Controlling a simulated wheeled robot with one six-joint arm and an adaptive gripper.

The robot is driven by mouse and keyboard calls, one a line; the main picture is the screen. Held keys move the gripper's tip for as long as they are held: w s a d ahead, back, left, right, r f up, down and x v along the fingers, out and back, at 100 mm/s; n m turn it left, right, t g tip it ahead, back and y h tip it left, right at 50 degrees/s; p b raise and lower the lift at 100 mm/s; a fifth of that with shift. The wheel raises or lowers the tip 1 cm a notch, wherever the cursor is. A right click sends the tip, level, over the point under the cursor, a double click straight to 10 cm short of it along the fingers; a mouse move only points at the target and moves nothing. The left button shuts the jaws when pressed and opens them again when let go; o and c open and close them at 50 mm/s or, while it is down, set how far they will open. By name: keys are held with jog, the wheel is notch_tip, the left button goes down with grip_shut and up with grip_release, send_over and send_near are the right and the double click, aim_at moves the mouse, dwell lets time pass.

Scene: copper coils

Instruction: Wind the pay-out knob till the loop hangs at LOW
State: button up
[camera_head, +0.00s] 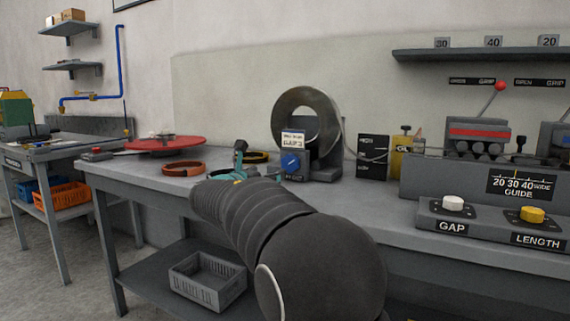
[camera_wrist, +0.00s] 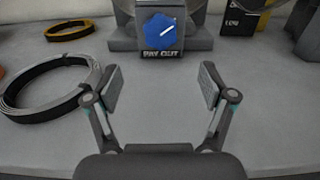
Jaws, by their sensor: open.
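The blue pay-out knob (camera_head: 291,163) is on a grey box in front of the upright metal coil (camera_head: 283,110). In the wrist view the knob (camera_wrist: 160,31) shows a white pointer line tilted up to the right, above a PAY OUT label. My gripper (camera_wrist: 160,87) is open and empty, its two fingers apart, short of the knob and in line with it. A thin strip, the loop (camera_head: 372,158), sags from the coil across a dark marked panel (camera_head: 371,171).
A dark ring (camera_wrist: 48,92) and a yellow-banded ring (camera_wrist: 70,31) lie left of my gripper. A red turntable (camera_head: 165,145) stands farther left on the bench. GAP (camera_head: 452,203) and LENGTH (camera_head: 531,214) knobs stand at the right. The bench before the knob is clear.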

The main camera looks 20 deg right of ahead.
aim_at(289, 164)
jog(key=p+x, duration=0.1)
jog(key=x, duration=1.1)
jog(key=shift+w+d, duration=0.1)
jog(key=c, duration=1.2)
